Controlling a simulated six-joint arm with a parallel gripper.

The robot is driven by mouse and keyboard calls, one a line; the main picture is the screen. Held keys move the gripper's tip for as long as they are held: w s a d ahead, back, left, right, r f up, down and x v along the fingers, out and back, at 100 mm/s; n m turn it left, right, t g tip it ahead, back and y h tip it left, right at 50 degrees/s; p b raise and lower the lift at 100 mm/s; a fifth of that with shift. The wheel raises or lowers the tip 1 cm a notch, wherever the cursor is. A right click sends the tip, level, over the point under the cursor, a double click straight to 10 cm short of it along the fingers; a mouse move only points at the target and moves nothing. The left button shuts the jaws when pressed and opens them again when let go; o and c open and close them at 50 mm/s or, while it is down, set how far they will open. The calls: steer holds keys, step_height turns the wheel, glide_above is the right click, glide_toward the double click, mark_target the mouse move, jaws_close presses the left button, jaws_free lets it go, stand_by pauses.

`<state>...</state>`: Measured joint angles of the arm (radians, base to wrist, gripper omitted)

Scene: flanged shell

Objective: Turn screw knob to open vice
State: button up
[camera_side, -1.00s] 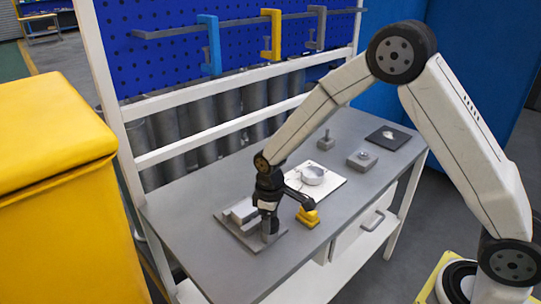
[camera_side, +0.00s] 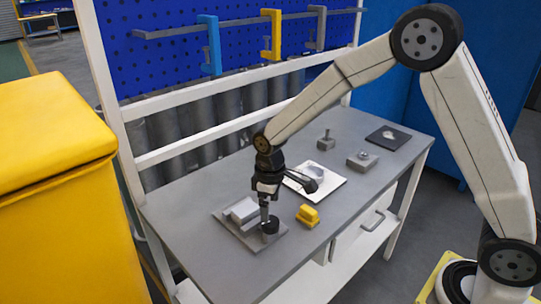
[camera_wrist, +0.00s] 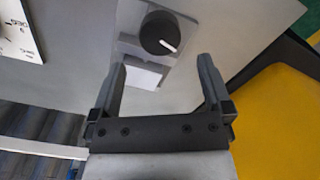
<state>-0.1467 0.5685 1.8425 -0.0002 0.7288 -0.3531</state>
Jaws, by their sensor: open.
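The vice (camera_side: 243,210) is a grey block on a flat plate at the front left of the bench. Its black round screw knob (camera_side: 270,226) stands at the plate's right side. In the wrist view the knob (camera_wrist: 158,33) shows a white pointer line and lies ahead of the fingertips, beside a pale vice block (camera_wrist: 140,72). My gripper (camera_side: 265,204) is above the knob, pointing down.
A yellow block (camera_side: 308,216) sits just right of the vice. Grey fixtures (camera_side: 362,160) and a dark pad (camera_side: 388,138) are farther back. The bench front left is clear.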

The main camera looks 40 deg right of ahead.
mark_target(275, 222)
steer(key=shift+r, duration=1.45)
steer(key=shift+s, duration=0.1)
steer(key=shift+s+d+r+m, duration=0.1)
steer(key=shift+s+d+m, duration=0.25)
steer(key=shift+s, duration=0.15)
steer(key=s+d+m+t, duration=0.1)
steer(key=s+d+m, duration=0.1)
steer(key=s, duration=0.5)
steer(key=s+d+m+t, duration=0.1)
steer(key=s+d+m, duration=0.2)
steer(key=s, duration=0.4)
steer(key=shift+s+d+r+t, duration=0.2)
steer(key=shift+s+d+t, duration=0.1)
steer(key=shift+s+d, duration=0.1)
